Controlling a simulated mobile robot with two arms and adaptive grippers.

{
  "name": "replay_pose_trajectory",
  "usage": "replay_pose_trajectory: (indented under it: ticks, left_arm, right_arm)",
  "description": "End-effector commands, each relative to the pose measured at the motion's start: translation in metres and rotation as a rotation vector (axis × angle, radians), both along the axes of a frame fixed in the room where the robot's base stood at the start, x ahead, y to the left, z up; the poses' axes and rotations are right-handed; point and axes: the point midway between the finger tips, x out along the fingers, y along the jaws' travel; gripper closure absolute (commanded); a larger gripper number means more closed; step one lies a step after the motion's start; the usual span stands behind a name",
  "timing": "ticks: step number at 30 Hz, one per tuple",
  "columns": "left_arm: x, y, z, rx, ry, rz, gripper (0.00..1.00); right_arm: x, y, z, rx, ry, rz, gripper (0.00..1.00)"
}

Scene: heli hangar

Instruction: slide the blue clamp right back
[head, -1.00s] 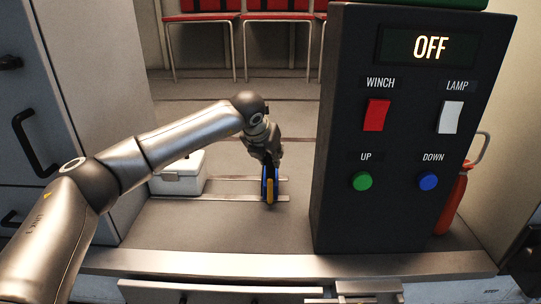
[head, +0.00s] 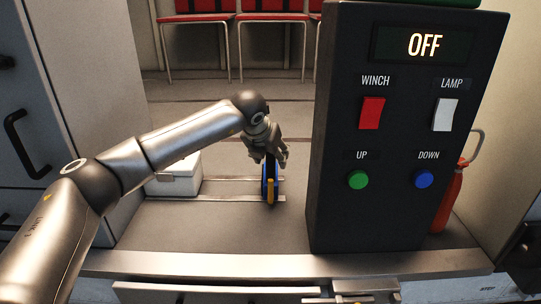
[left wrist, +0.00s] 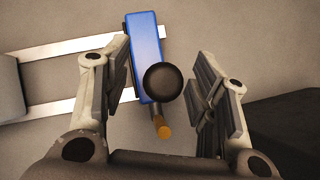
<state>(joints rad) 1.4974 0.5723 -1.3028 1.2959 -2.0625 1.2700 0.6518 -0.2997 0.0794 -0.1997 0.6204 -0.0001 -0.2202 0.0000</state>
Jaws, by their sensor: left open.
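The blue clamp (head: 264,188) sits at the right end of two pale rails on the bench, left of the control box. In the left wrist view the blue clamp (left wrist: 147,52) shows a blue block, a round black knob (left wrist: 163,82) and an orange-tipped lever (left wrist: 163,130). My left gripper (head: 272,152) is just above the clamp. Its open fingers (left wrist: 165,75) stand on either side of the clamp, the left finger very close to the blue block and the right finger apart. Contact is unclear. My right gripper is out of view.
The rails (head: 228,198) run left toward a white box (head: 178,180). A tall black control box (head: 405,215) reading OFF stands close on the right, with a red bottle (head: 449,205) beyond it. A grey cabinet (head: 85,120) is at the left.

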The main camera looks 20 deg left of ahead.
Motion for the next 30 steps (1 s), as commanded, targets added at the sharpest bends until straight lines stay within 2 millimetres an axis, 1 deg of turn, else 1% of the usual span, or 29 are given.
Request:
replay_pose_trajectory:
  ticks: [13, 30]
  left_arm:
    - [-0.001, 0.000, 0.003, 0.000, -0.001, 0.000, 0.46]
    - [-0.027, 0.002, 0.039, 0.000, -0.001, 0.000, 0.46]
  right_arm:
    - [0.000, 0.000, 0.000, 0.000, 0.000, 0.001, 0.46]
    - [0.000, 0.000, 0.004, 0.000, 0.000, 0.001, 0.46]
